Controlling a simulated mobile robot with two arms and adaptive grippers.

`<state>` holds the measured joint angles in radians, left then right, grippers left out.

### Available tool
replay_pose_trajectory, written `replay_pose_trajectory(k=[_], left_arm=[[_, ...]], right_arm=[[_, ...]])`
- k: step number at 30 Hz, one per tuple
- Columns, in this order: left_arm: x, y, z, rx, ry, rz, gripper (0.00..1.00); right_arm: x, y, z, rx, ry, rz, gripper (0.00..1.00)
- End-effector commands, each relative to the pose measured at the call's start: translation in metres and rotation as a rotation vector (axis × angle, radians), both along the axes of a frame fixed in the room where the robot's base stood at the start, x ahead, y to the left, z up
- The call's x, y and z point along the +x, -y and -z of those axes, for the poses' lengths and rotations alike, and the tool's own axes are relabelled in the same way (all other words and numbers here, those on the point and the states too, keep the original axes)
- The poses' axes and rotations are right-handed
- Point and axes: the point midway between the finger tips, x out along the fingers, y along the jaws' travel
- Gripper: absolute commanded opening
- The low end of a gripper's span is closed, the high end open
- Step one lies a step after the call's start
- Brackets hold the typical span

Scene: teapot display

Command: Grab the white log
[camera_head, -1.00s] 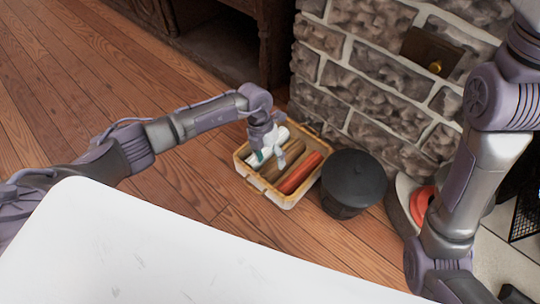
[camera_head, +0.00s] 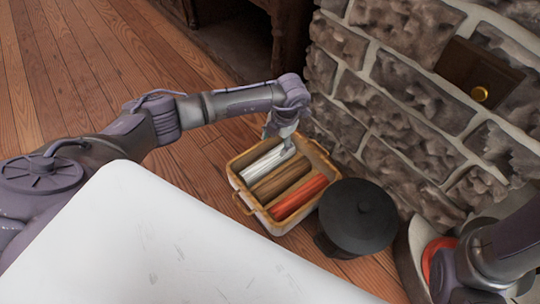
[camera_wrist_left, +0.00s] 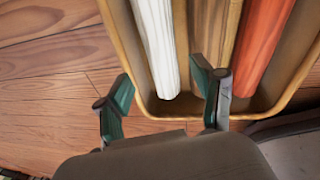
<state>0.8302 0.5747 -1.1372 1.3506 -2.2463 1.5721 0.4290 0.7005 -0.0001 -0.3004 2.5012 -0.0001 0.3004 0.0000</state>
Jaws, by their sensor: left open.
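The white log (camera_head: 264,163) lies in the left compartment of a tan basket on the floor; its lower end shows between my fingers in the left wrist view (camera_wrist_left: 159,50). A brown log (camera_head: 281,178) and a red log (camera_head: 299,198) lie beside it. My left gripper (camera_head: 284,143) is over the basket's far part, at the white log's upper end. In the left wrist view its two green-padded fingers (camera_wrist_left: 162,95) are spread with nothing between the pads that I can see gripped. My right gripper is out of view.
The basket (camera_head: 252,207) stands next to a black lidded pot (camera_head: 357,218). A stone wall (camera_head: 400,120) rises behind them. A white tabletop (camera_head: 150,240) fills the near left. Wooden floor (camera_head: 90,70) is free at the upper left.

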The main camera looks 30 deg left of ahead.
Motion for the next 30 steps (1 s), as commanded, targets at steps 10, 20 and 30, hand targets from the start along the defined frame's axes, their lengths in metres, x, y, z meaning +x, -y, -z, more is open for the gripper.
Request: replay_pose_trajectory(k=[10,20,30], left_arm=[[-0.003,-0.008,0.054,-0.001,0.001,0.000,0.67],[-0.007,-0.014,0.085,-0.001,0.000,0.000,0.67],[-0.008,-0.018,0.102,0.000,0.000,-0.001,0.67]], right_arm=[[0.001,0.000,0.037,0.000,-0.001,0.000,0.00],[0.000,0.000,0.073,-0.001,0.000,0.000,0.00],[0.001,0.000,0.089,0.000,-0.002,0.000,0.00]])
